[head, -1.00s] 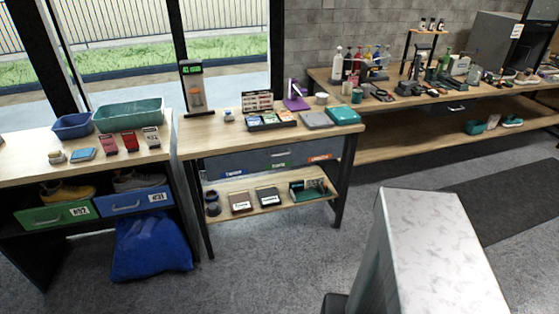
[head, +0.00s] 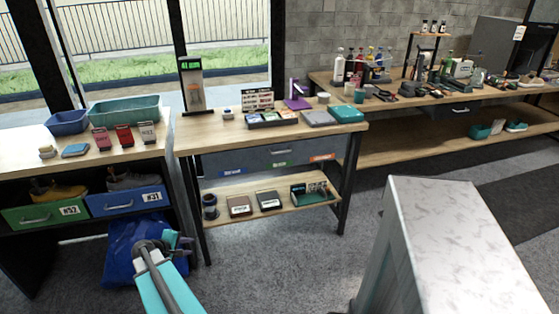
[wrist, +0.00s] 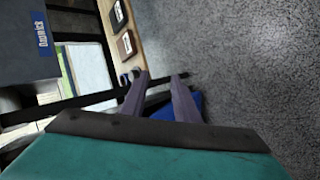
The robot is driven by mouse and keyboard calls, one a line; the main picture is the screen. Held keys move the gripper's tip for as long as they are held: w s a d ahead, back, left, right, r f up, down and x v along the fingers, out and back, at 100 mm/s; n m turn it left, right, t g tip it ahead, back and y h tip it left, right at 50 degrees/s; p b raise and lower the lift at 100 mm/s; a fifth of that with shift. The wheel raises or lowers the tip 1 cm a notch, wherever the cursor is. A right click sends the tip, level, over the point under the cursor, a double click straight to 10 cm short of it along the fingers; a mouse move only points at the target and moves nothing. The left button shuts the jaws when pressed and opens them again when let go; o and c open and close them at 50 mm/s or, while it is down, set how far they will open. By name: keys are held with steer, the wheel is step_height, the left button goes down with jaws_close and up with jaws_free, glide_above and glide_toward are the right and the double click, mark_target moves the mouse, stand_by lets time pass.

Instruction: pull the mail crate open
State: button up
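A wide grey drawer or crate front (head: 270,156) with blue, green and orange labels and a handle sits shut under the middle table's top. No readable label says mail. In the wrist view, the grey front (wrist: 25,45) with a blue label is at upper left. My gripper (head: 184,243) is low, left of the middle table and in front of the blue bag, apart from the drawer handle. In the wrist view, my gripper's two fingers (wrist: 161,78) stand apart with nothing held between them.
A green crate (head: 45,215) and a blue crate (head: 126,202) sit under the left table. A blue bag (head: 120,247) lies on the floor below. The middle table's lower shelf (head: 222,208) holds boxes. A pale marbled block (head: 450,240) stands at front right; floor between is clear.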

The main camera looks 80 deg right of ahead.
steer(key=s+d+r+h+b, duration=0.1)
steer(key=s+d+r, duration=0.2)
steer(key=d, duration=0.3)
steer(key=s+d+r+g+h+b, duration=0.1)
steer(key=s+d+r+b, duration=0.1)
steer(key=s+d+r, duration=0.3)
steer(key=s+d+r+h+b, duration=0.1)
steer(key=s+d+h, duration=0.1)
steer(key=d, duration=0.5)
steer(key=s+d+r+g+h+b, duration=0.2)
steer(key=s+d+r+g+b, duration=0.1)
steer(key=s+d+r, duration=0.8)
steer(key=s+r+b, duration=0.1)
steer(key=s, duration=0.3)
steer(key=shift+s+d+r+h, duration=0.15)
steer(key=shift+d+r+h, duration=0.1)
steer(key=shift+h, duration=0.05)
steer(key=shift+d, duration=0.15)
steer(key=x, duration=1.3)
steer(key=shift+d+f+p, duration=0.2)
steer(key=shift+p, duration=0.1)
steer(key=shift+s, duration=0.15)
steer(key=shift+c, duration=0.3)
jaws_close()
